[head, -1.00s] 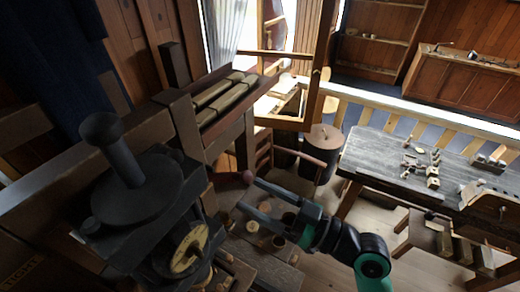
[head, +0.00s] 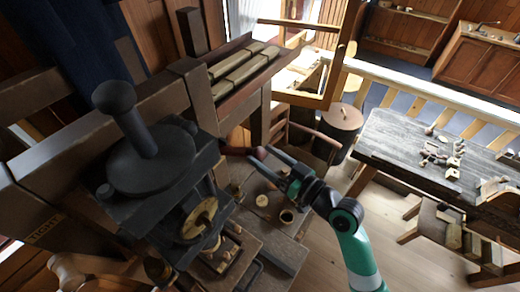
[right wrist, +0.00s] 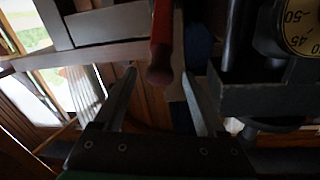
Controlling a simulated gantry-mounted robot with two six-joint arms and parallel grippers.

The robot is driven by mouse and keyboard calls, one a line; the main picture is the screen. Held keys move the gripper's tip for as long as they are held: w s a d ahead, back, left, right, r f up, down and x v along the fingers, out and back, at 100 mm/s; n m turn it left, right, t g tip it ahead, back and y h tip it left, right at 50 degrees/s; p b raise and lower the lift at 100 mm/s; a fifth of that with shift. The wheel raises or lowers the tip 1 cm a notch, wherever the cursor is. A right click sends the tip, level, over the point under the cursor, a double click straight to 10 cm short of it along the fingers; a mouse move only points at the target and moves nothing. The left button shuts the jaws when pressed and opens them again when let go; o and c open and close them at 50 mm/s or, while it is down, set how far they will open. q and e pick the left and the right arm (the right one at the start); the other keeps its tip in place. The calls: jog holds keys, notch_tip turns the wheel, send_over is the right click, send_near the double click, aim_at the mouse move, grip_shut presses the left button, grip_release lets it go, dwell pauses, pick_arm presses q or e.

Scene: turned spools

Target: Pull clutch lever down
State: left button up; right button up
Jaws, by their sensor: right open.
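The lever, a dark red bar with a rounded end (head: 261,153), sticks out from the dark machine frame in the head view. In the right wrist view the red lever (right wrist: 161,45) comes down from the top edge, its rounded end between the fingers in the picture. My right gripper (head: 259,156) is open, its fingertips at the lever's end; it also shows in the right wrist view (right wrist: 159,82). Gaps show on both sides of the lever there, and I see no clear contact. My left gripper is not in view.
A black machine head (head: 150,165) with an upright knobbed handle and a brass dial (head: 200,217) stands left of the lever. A low wooden bench (head: 285,250) with small pots lies below my right gripper.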

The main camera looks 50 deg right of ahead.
jog(key=shift+w, duration=1)
grip_shut()
dwell(0.7)
